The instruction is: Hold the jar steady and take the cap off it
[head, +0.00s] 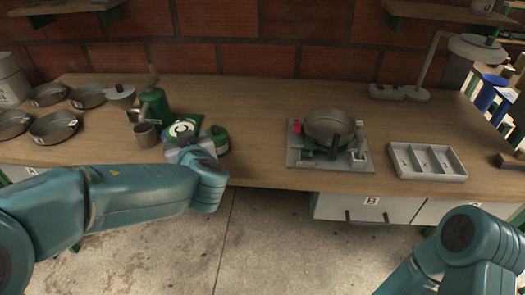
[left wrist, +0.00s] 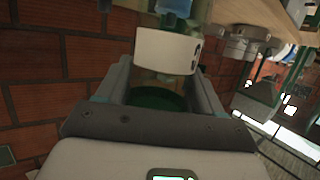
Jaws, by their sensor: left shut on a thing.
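My left gripper (head: 187,147) is at the left part of the bench, and in the left wrist view (left wrist: 163,85) its two fingers stand on either side of a jar. The jar (left wrist: 168,50) has a white band with dark marks; a dark green round part shows between the fingers. The gripper is shut on the jar. In the head view the jar's top (head: 182,130), white and green, shows just beyond the gripper; the rest is hidden. Whether the cap is on it I cannot tell. My right arm shows at the lower right, but its gripper is out of view.
A green canister (head: 217,138) stands close right of the gripper. A metal mug (head: 146,134) and a green pot (head: 154,103) stand to the left, near several pans. A round metal device (head: 331,127) and a divided tray (head: 426,162) stand right. The bench between is clear.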

